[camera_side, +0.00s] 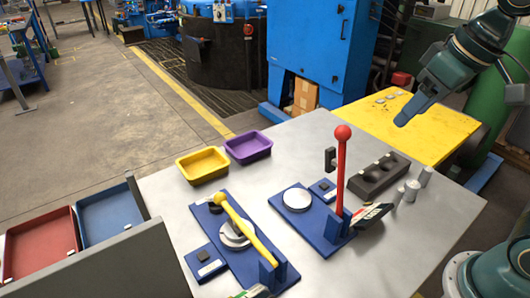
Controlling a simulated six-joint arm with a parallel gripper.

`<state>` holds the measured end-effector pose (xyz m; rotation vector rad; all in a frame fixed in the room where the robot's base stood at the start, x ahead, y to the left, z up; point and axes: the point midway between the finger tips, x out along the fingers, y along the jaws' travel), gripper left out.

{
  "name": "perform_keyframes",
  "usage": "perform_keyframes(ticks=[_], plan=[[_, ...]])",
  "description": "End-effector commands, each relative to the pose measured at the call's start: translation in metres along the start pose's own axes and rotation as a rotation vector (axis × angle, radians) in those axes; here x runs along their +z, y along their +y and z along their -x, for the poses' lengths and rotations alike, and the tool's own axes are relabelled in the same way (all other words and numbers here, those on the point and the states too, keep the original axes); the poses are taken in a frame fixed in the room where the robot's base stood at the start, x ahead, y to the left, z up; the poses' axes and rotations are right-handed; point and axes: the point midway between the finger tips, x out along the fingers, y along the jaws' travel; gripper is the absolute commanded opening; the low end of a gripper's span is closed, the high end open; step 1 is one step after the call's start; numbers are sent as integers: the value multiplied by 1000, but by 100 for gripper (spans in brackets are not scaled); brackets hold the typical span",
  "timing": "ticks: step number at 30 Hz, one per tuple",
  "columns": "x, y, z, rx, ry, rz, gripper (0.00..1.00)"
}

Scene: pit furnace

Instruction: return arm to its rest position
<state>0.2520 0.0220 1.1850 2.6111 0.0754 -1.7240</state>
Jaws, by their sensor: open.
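My gripper (405,118) is at the upper right, in the air above the yellow table and beyond the grey work table (160,195). It points down and to the left. Its jaws are open, though the gap between the fingers is hard to make out from this side. I see nothing held in it, and it touches nothing.
Two blue fixtures stand on the grey table, one with a yellow lever (240,222), one with an upright red lever (341,170). Yellow (203,166) and purple (248,147) trays, a dark block (378,178) and metal cylinders (411,191) stand around them. Red and blue bins are left.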

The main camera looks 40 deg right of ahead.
Motion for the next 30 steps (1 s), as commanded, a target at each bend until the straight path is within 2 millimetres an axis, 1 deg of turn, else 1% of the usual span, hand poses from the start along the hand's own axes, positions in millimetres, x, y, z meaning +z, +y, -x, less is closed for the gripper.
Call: perform_keyframes(ticks=[1, 6, 9, 12, 18, 30], plan=[[13, 4, 1, 5, 15, -7, 57], [48, 12, 0, 19, 53, -21, 57], [64, 16, -3, 26, 69, -29, 57], [76, 18, -6, 32, 81, -33, 57], [84, 19, -8, 36, 88, -35, 57], [84, 19, -8, 35, 88, -35, 57]])
